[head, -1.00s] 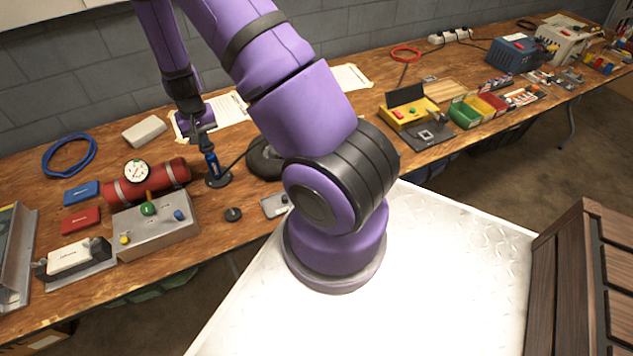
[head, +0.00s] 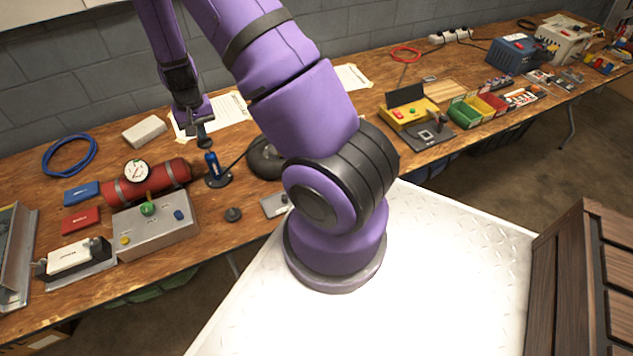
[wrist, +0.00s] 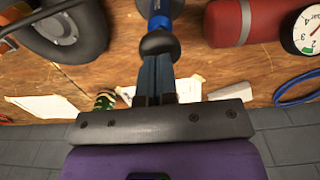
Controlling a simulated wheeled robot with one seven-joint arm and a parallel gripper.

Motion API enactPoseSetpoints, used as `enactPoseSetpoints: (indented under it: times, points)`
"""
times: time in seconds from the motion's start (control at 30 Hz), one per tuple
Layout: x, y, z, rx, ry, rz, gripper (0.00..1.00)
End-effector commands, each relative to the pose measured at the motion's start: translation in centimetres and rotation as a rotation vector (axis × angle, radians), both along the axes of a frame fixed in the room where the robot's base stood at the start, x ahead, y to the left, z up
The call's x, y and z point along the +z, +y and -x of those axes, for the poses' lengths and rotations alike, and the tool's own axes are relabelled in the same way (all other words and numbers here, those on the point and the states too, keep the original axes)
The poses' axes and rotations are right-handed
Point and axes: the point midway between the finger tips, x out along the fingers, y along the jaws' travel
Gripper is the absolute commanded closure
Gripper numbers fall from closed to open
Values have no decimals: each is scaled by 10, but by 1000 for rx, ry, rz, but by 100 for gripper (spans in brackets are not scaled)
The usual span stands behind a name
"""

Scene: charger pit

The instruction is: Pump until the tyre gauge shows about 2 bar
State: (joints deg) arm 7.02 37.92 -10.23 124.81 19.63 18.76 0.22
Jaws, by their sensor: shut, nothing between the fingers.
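My gripper (head: 202,127) is shut and empty, pointing down above the pump. The round white gauge (head: 137,173) is on a red cylinder (head: 165,178). It shows partly in the wrist view (wrist: 306,30); I cannot read its needle. The black tyre (head: 263,158) is partly hidden by my arm.
A grey control box (head: 157,232) stands in front of the red cylinder. A blue hose coil (head: 68,157) and a pale block (head: 144,131) lie left of the pump. A yellow box (head: 409,113) stands right of my arm. Bare bench wood lies between several items.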

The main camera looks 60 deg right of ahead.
Motion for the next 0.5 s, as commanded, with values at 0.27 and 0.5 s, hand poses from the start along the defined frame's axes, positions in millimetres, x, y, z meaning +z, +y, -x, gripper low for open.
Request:
enactPoseSetpoints:
  times: [0.27, 0.5]
  points:
    - [20, 0, -1, 1, -2, 0, 100]
    - [41, 0, -1, 1, -3, 1, 100]
